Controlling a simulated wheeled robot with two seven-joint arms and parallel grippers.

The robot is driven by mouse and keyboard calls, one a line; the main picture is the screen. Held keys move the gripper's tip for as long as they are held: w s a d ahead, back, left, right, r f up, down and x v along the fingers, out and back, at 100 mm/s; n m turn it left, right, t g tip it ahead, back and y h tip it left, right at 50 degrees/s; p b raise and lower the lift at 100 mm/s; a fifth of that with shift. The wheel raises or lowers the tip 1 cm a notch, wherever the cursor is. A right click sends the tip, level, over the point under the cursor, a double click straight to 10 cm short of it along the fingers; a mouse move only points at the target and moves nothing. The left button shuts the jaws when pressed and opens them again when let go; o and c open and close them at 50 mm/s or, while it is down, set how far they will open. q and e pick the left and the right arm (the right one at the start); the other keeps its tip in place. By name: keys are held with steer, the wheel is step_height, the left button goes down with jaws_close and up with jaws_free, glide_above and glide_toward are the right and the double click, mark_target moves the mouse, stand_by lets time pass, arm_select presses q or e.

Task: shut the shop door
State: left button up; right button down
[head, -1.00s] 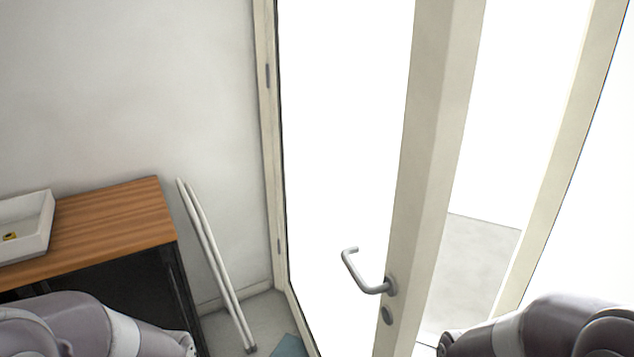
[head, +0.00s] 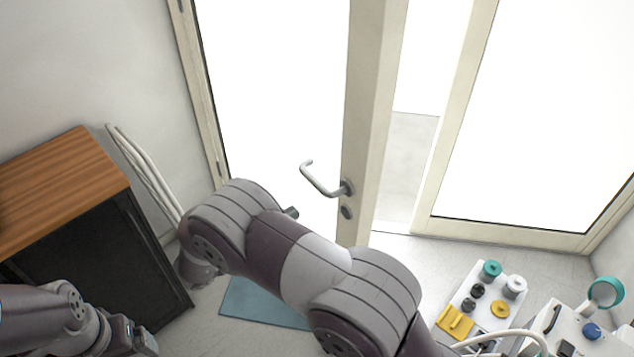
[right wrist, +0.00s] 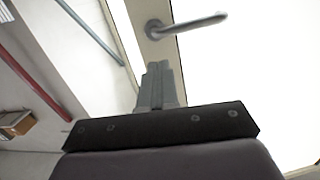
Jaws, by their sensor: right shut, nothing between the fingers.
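The shop door (head: 370,110) is a glazed door in a cream frame. It stands ajar in the head view, hinged at the left, with a gap between its free edge and the fixed frame at the right. Its grey lever handle (head: 322,182) sticks out on the near side and also shows in the right wrist view (right wrist: 190,24). My right gripper (head: 291,212) is mostly hidden behind my right arm, its tip just below and left of the handle. In the right wrist view its fingers (right wrist: 157,72) are shut and empty, apart from the handle. My left gripper is out of view.
A wooden-topped black cabinet (head: 70,190) stands at the left, with white folded tubes (head: 145,170) leaning by the wall. A blue-green mat (head: 262,303) lies on the floor. A white tray of parts (head: 485,300) and equipment (head: 575,330) stand at the lower right.

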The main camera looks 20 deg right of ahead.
mark_target(359, 179)
steer(key=shift+m+g+h, duration=0.3)
steer(key=shift+g+h, duration=0.4)
steer(key=shift+h, duration=0.1)
steer(key=p+x, duration=0.1)
steer(key=x, duration=0.3)
steer(key=s+r+p+x, duration=0.1)
steer(key=p+x, duration=0.1)
steer(key=x, duration=0.3)
steer(key=s+r+p+x, duration=0.1)
steer(key=p+x, duration=0.1)
steer(key=x, duration=0.2)
steer(key=shift+w+d+r, duration=0.1)
steer(key=shift+d+r, duration=0.15)
steer(key=shift+d, duration=0.2)
steer(key=shift+w+d+f+p, duration=0.1)
steer(key=shift+d+f+p, duration=0.1)
steer(key=shift+d+p, duration=0.35)
steer(key=shift+d, duration=0.15)
